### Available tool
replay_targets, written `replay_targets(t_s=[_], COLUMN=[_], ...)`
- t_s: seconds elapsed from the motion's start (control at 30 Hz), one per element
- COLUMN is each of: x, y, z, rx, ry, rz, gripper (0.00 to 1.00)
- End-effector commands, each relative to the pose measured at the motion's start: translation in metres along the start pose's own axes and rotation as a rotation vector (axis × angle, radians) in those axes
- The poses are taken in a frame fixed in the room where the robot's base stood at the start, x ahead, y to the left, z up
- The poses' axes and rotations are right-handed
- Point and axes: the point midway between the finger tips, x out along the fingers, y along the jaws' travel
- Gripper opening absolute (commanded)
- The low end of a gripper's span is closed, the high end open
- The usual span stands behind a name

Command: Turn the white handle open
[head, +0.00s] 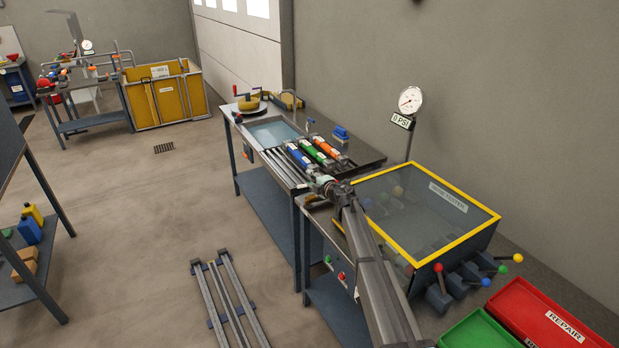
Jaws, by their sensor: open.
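My gripper (322,183) is at the end of my arm, above the right end of the sink bench, close to the near ends of the blue, green and orange cylinders (314,152). It is small in the picture; it is open and I see nothing held in it. I cannot pick out a white handle for certain. The levers on the tester's right side end in a red ball (438,267), a blue ball (486,282), a green ball (503,269) and a yellow ball (518,257); no white one shows among them.
The yellow-framed glass lid (432,212) of the tester is right of my arm. A gauge (410,100) reading 0 PSI stands behind it. Red (545,318) and green (482,331) bins are at bottom right. A rail (228,300) runs along the otherwise open floor.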

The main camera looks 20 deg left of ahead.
Motion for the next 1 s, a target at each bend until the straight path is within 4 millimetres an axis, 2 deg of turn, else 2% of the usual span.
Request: replay_targets(t_s=[1.0], x=[-0.066], y=[-0.003], z=[0.003], rx=[-0.001], ry=[0.000], rz=[-0.001], gripper=[0.42])
